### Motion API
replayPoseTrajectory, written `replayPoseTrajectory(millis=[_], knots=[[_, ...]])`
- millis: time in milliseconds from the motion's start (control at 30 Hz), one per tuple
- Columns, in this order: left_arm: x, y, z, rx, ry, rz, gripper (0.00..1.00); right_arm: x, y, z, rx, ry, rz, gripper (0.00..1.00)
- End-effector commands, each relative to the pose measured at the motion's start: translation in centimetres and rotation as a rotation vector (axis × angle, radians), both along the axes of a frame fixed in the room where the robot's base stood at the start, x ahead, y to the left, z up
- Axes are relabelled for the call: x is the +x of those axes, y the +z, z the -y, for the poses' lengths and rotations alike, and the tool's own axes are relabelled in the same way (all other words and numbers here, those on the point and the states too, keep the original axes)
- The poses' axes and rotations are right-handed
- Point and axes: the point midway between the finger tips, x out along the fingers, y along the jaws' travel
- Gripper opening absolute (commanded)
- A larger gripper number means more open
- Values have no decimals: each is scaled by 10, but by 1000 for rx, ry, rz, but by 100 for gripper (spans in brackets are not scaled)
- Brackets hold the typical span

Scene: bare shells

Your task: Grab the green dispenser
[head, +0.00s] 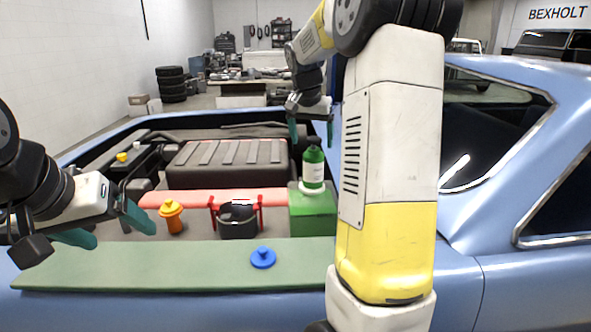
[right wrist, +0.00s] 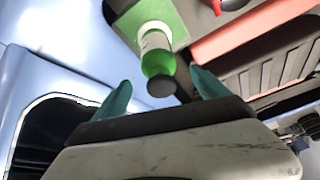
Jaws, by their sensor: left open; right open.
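The green dispenser (head: 313,172) is a green bottle with a white label and a dark top. It stands upright on a white ring on the green box (head: 312,213). My right gripper (head: 311,142) is open above it, fingers pointing down on either side of its top. In the right wrist view the dispenser (right wrist: 156,48) shows with its dark cap towards me, between the two teal fingers of the right gripper (right wrist: 160,88); no contact shows. My left gripper (head: 122,236) is open and empty at the left, above the green board's left part.
A green board (head: 180,270) lies along the front with a blue knobbed disc (head: 263,257) on it. Behind are an orange bottle-shaped thing (head: 172,216), a black pot (head: 238,220) in a red holder and a pink-red bar (head: 190,197). Blue car bodywork (head: 490,220) is at right.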

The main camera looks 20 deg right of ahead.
Motion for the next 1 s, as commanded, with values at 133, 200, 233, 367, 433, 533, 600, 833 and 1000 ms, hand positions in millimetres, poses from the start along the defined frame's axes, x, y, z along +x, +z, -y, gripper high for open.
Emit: replayPoseTrajectory(millis=[133, 200, 233, 367, 433, 533, 600, 833, 1000], knots=[[0, 0, 0, 0, 0, 0, 81, 11, -9, 8, -12, -26, -5, 84], [0, 0, 0, 0, 0, 0, 81, 13, -16, 9, -12, -27, -5, 84], [0, 0, 0, 0, 0, 0, 81, 14, -19, 10, -11, -26, -5, 84], [0, 0, 0, 0, 0, 0, 81, 17, -32, 13, -10, -26, -4, 84], [0, 0, 0, 0, 0, 0, 81, 18, -41, 14, -11, -26, -6, 84], [0, 0, 0, 0, 0, 0, 81, 21, -57, 17, -10, -26, -7, 84], [0, 0, 0, 0, 0, 0, 81, 24, -66, 19, -11, -25, -6, 84], [0, 0, 0, 0, 0, 0, 81, 29, -79, 22, -10, -24, -3, 84], [0, 0, 0, 0, 0, 0, 81, 28, -79, 22, -10, -24, -3, 82]])
